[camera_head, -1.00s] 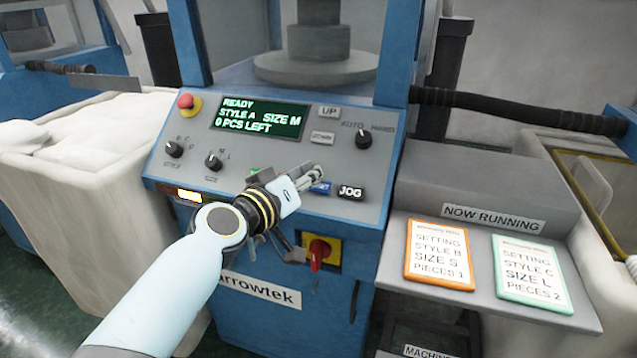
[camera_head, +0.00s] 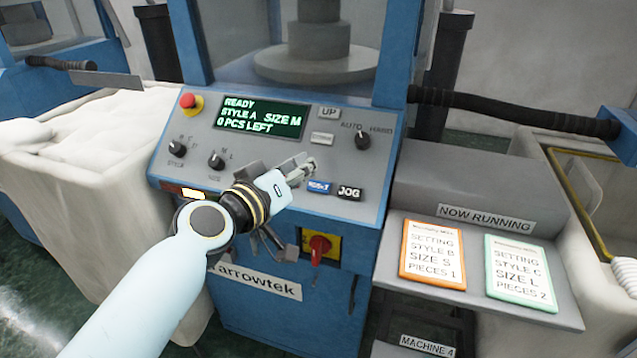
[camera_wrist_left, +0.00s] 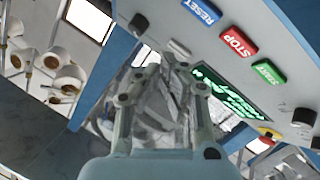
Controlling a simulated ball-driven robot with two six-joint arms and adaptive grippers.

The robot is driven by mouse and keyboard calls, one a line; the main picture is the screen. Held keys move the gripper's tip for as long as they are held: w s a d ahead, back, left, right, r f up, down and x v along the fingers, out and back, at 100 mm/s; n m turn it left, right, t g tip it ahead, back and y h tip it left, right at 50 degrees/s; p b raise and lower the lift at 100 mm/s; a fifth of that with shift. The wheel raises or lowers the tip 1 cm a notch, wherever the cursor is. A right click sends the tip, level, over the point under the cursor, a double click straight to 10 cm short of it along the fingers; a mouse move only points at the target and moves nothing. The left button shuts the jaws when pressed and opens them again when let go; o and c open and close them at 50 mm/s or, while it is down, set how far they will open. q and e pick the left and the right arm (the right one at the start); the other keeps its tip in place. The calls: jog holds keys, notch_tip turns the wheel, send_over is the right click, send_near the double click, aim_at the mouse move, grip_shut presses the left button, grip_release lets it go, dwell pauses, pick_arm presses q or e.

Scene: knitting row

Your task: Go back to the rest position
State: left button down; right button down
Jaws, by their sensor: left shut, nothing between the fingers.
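My left gripper (camera_head: 301,171) is in front of the machine's control panel (camera_head: 262,163) in the head view, left of the JOG button (camera_head: 349,193) and above the blue button (camera_head: 319,187). Its fingers are shut and hold nothing. In the left wrist view the gripper (camera_wrist_left: 163,72) points toward the panel, below the blue RESET button (camera_wrist_left: 201,11). I cannot tell the exact gap between the fingertips and the panel. My right gripper is not in view.
The display (camera_head: 262,118) reads READY, STYLE A, SIZE M, 0 PCS LEFT. A red rotary switch (camera_head: 319,246) is below the panel. An orange-edged card (camera_head: 433,254) and a green-edged card (camera_head: 521,272) lie on the shelf at right. A pale bin (camera_head: 85,190) stands at left.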

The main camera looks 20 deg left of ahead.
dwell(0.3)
pick_arm(q)
jog(key=s+a+f+m+g+y+b, duration=0.15)
jog(key=s+f, duration=0.45)
jog(key=f, duration=0.6)
jog(key=s+a+f+g+b, duration=0.25)
jog(key=s+f, duration=0.35)
jog(key=f, duration=0.7)
jog(key=s+a+f+g+y+b, duration=0.1)
jog(key=s+f+g+b, duration=0.35)
jog(key=f, duration=0.75)
jog(key=s+a+f+g, duration=0.2)
jog(key=s+f, duration=0.4)
jog(key=s, duration=0.5)
jog(key=s+a+f+m+g+y, duration=0.1)
jog(key=s+a+f+g, duration=0.1)
jog(key=s+a+f, duration=0.2)
jog(key=s+a+f+m+g+y+b, duration=0.1)
jog(key=s+f, duration=0.8)
jog(key=s, duration=1.1)
jog(key=shift+s+a+f+g, duration=0.2)
jog(key=shift+a+f+g, duration=0.15)
jog(key=shift+a+g, duration=0.55)
jog(key=shift+m+y, duration=0.25)
